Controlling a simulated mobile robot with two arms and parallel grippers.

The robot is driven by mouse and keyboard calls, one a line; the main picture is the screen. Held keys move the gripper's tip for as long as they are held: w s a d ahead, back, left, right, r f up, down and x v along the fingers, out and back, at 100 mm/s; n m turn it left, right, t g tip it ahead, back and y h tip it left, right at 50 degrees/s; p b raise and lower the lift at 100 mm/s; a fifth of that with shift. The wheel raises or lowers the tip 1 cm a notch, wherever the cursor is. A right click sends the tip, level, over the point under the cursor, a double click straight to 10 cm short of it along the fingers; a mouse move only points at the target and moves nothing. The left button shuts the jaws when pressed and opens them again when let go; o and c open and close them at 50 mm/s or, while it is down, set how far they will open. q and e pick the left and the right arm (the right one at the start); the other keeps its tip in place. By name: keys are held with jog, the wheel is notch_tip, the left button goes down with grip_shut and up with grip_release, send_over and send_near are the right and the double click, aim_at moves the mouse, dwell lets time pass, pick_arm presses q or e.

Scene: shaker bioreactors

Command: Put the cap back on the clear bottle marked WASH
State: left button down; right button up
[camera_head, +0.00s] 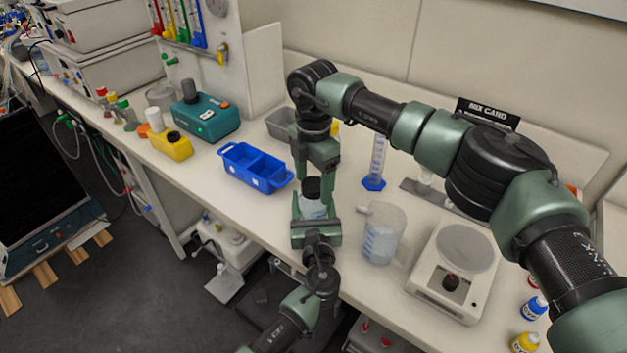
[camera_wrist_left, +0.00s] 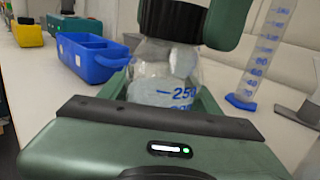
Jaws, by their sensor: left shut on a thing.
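The clear bottle (camera_head: 313,209) stands upright between the fingers of my left gripper (camera_head: 315,228), which is shut on it. In the left wrist view the bottle (camera_wrist_left: 165,75) shows blue volume marks; I cannot read WASH on it. The black cap (camera_head: 312,187) is at the bottle's mouth, and it shows large in the left wrist view (camera_wrist_left: 172,18). I cannot tell if it is seated. My right gripper (camera_head: 319,172) points down just above and beside the cap. One green finger overlaps the cap's right edge; the other finger is hidden, so its grip is unclear.
A blue bin (camera_head: 253,167) is left of the bottle. A beaker (camera_head: 383,233) stands close on the right, with a balance-like device (camera_head: 455,270) beyond. A blue-based measuring cylinder (camera_head: 376,165) stands behind.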

aim_at(313, 205)
notch_tip(313, 205, up, 12)
dwell(0.6)
pick_arm(q)
jog(key=shift+c, duration=1.3)
grip_release()
jog(key=s, duration=0.7)
jog(key=shift+s+d+b, duration=0.3)
jog(key=shift+s+b, duration=0.1)
pick_arm(e)
jog(key=shift+f, duration=0.45)
